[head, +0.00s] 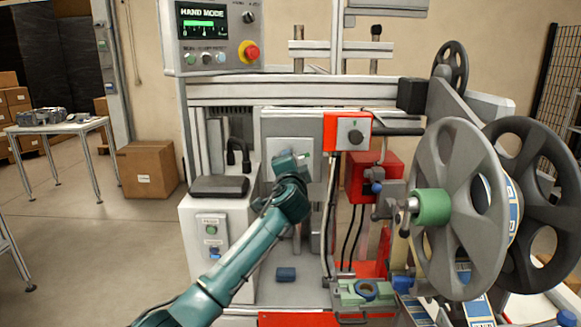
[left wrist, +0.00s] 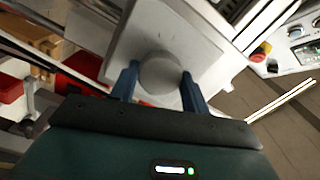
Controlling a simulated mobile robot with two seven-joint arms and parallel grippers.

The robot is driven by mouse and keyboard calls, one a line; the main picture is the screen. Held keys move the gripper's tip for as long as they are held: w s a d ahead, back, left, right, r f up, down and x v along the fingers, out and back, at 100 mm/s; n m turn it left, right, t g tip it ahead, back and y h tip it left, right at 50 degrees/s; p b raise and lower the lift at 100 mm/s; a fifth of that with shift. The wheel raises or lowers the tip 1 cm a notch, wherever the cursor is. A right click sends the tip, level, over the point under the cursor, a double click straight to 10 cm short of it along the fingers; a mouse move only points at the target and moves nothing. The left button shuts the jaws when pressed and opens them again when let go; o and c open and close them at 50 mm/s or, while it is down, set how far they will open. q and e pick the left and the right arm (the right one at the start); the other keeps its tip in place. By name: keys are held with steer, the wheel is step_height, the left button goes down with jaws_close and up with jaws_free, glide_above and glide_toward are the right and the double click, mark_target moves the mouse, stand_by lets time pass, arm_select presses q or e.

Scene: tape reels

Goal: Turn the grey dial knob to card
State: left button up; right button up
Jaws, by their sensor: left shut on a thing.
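The grey dial knob (left wrist: 160,75) shows in the left wrist view as a round knob on a pale grey plate (left wrist: 125,42). The two blue fingers of my left gripper (left wrist: 157,84) are on either side of it and shut on it. In the head view my left gripper (head: 296,162) is at the grey machine front, left of the red box; the gripper and wrist hide the knob there. No card mark or pointer can be read on the knob or plate. My right gripper is not in view.
Large grey reels (head: 459,207) stand at the right. A control panel (head: 213,38) with a red stop button (head: 248,51) hangs above left. A small blue block (head: 286,274) lies below.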

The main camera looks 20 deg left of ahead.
arm_select(q)
steer(key=o, duration=1)
steer(key=b+v, duration=0.2)
steer(key=v, duration=1.1)
steer(key=shift+b, duration=0.3)
steer(key=shift+s, duration=0.1)
steer(key=s+d+f+g+h, duration=0.1)
steer(key=s+f+h, duration=0.15)
steer(key=f, duration=0.55)
steer(key=s+d+f+n+g+h, duration=0.1)
steer(key=s+f+g, duration=0.15)
steer(key=f, duration=0.65)
steer(key=s+d+f+h, duration=0.1)
steer(key=s+f+h, duration=0.15)
steer(key=f, duration=0.55)
steer(key=s+f+n+g+h, duration=0.1)
steer(key=s+f+n+g, duration=0.1)
steer(key=s+f, duration=0.6)
steer(key=s+f+n+g+h, duration=0.1)
steer(key=s+f+n, duration=0.4)
steer(key=s, duration=1.1)
step_height(320, 180, down, 4)
steer(key=shift+s+a+r+g, duration=0.1)
steer(key=shift+s+a+g, duration=0.05)
steer(key=shift+a+g, duration=0.2)
